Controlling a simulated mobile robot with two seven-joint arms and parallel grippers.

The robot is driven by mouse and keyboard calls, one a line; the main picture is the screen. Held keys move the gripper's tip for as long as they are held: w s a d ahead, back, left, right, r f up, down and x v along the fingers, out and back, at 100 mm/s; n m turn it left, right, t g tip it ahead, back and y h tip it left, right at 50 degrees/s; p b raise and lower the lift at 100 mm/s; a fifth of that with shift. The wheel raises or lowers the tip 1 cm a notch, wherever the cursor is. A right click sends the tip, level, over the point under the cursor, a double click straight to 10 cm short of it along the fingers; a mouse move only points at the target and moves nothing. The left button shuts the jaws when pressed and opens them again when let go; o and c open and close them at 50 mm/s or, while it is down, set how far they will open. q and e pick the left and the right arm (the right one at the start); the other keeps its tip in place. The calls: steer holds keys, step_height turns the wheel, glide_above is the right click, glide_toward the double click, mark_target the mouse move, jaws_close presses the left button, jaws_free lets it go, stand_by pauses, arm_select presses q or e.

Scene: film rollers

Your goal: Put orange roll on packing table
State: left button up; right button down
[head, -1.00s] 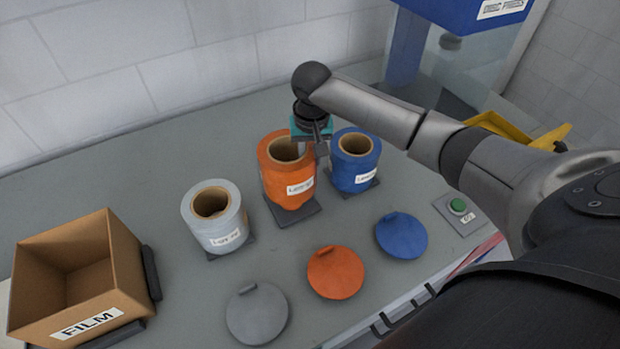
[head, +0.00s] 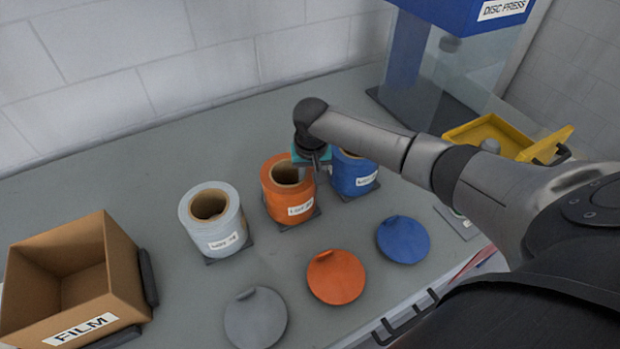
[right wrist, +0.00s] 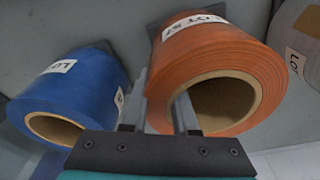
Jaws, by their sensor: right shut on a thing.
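The orange roll (head: 288,205), with a white label and an open brown core, stands upright on its dark square pad among three rolls on the grey table (head: 150,175). My right gripper (head: 313,170) comes down on it from above. In the right wrist view, my right gripper (right wrist: 158,113) has one finger inside the core and the other outside, so it is shut on the wall of the orange roll (right wrist: 215,60). The outer finger is between the orange and blue rolls. My left gripper is not in view. No surface is marked as the packing table.
The blue roll (head: 350,183) stands close on the right, the white roll (head: 212,235) on the left. Grey (head: 255,318), orange (head: 336,278) and blue (head: 403,241) discs lie in front. A FILM box (head: 120,275) stands left; a yellow tray (head: 470,130) and a disc press (head: 405,60) are right.

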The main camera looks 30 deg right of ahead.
steer(key=c, duration=1.1)
jaws_free()
steer(key=shift+f, duration=0.1)
steer(key=o, duration=0.4)
steer(key=r+p, duration=0.1)
steer(key=r, duration=0.3)
steer(key=s+r, duration=0.1)
steer(key=r, duration=0.3)
steer(key=r+p, duration=0.1)
steer(key=r, duration=0.3)
steer(key=shift+s+a+r+p, duration=0.15)
steer(key=shift+s+a+p, duration=0.2)
steer(key=shift+a, duration=0.05)
